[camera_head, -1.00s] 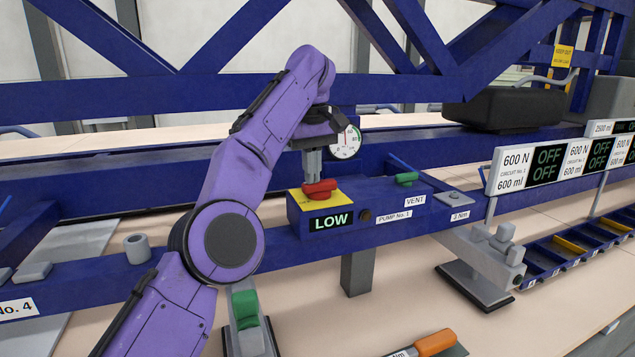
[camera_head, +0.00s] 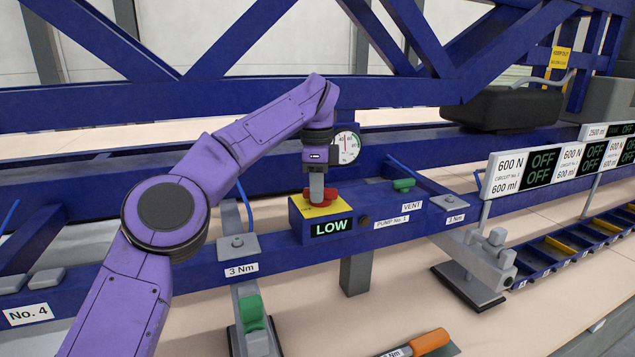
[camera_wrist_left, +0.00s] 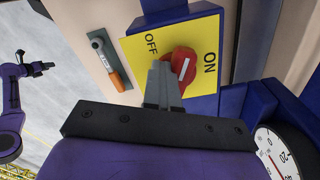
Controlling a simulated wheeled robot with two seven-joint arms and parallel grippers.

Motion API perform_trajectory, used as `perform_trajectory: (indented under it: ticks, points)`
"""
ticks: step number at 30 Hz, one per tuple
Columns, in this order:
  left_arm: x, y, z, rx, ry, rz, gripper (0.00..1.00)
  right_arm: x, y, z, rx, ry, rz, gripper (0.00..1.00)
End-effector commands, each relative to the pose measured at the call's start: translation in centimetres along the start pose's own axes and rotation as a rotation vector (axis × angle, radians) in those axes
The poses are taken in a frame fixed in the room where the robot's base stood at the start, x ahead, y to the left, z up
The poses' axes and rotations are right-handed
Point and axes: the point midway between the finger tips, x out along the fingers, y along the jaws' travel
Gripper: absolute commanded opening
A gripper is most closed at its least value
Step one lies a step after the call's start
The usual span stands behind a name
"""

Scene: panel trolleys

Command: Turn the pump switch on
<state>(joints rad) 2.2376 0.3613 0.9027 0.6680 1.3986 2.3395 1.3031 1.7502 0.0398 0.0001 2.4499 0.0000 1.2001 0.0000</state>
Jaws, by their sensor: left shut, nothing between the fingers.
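The pump switch is a red knob (camera_head: 330,194) on a yellow plate (camera_head: 312,211) on top of the blue pump box (camera_head: 372,215). In the left wrist view the red knob (camera_wrist_left: 184,66) has a white mark and sits between the words OFF and ON on the yellow plate (camera_wrist_left: 212,42). My left gripper (camera_head: 317,198) points down, shut and empty, with its fingertips right beside the knob on the OFF side. In the wrist view the fingers (camera_wrist_left: 162,72) overlap the knob's edge; I cannot tell whether they touch. My right gripper is not in view.
A display (camera_head: 331,227) on the box reads LOW. A dial gauge (camera_head: 346,147) stands behind it. A green vent handle (camera_head: 403,185) is to the right on the box. Blue rails and struts surround the box. An orange-handled tool (camera_head: 430,342) lies on the table in front.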

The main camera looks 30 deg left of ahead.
Motion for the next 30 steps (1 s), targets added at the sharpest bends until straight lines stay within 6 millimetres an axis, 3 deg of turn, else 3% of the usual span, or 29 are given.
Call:
perform_trajectory:
  ticks: [3,5,11,18,19,20,21,30]
  points:
    - [0.3,-0.3,0.2,0.006,-0.011,-0.014,0.04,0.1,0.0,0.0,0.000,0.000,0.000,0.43]
    - [0.2,-0.3,0.2,0.005,-0.011,-0.014,0.22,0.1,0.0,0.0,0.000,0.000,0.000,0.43]
    - [-0.9,-0.2,0.4,0.000,-0.010,-0.019,0.22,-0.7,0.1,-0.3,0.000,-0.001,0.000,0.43]
    - [-6.2,-0.1,0.6,-0.006,-0.002,-0.032,0.22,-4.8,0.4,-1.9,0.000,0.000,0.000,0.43]
    - [-6.8,-0.1,0.6,-0.006,-0.002,-0.033,0.27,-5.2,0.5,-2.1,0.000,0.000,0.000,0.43]
    - [-7.4,-0.1,0.6,-0.007,-0.001,-0.032,0.43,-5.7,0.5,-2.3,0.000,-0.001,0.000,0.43]
    - [-8.0,0.0,0.7,-0.008,-0.001,-0.030,0.43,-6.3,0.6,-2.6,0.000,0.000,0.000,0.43]
    - [-7.6,0.1,0.8,-0.010,-0.003,-0.021,0.43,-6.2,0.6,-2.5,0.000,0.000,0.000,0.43]
